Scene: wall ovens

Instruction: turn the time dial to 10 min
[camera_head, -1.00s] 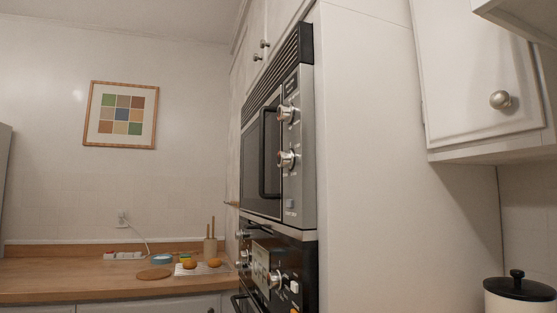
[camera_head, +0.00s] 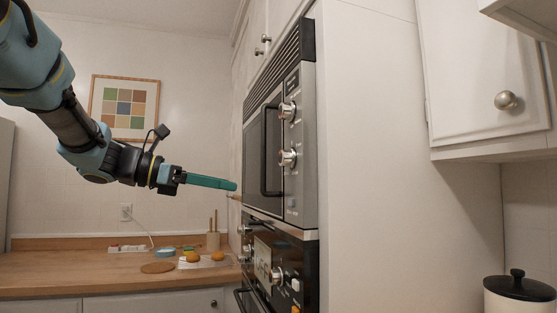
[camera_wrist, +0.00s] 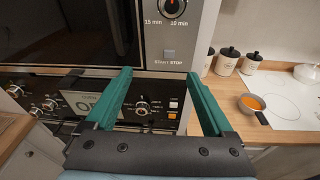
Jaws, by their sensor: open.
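The time dial (camera_wrist: 172,8) shows at the top edge of the wrist view, partly cut off, with "15 min" and "10 min" printed below it and a start/stop button (camera_wrist: 169,54) under that. In the head view it is the lower of two silver dials (camera_head: 287,158) on the upper oven's panel (camera_head: 296,185). My gripper (camera_wrist: 160,73) is open and empty, its two teal fingers apart. In the head view my gripper (camera_head: 236,186) is left of the oven front, lower than the dial and apart from it. The dial's exact setting is not clear.
The upper oven's door handle (camera_head: 265,152) stands out left of the dials. The lower oven (camera_head: 285,265) has more knobs and a display. A wooden counter (camera_head: 100,275) is at the left. A pan (camera_wrist: 252,103) and canisters (camera_wrist: 228,60) are at the right in the wrist view.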

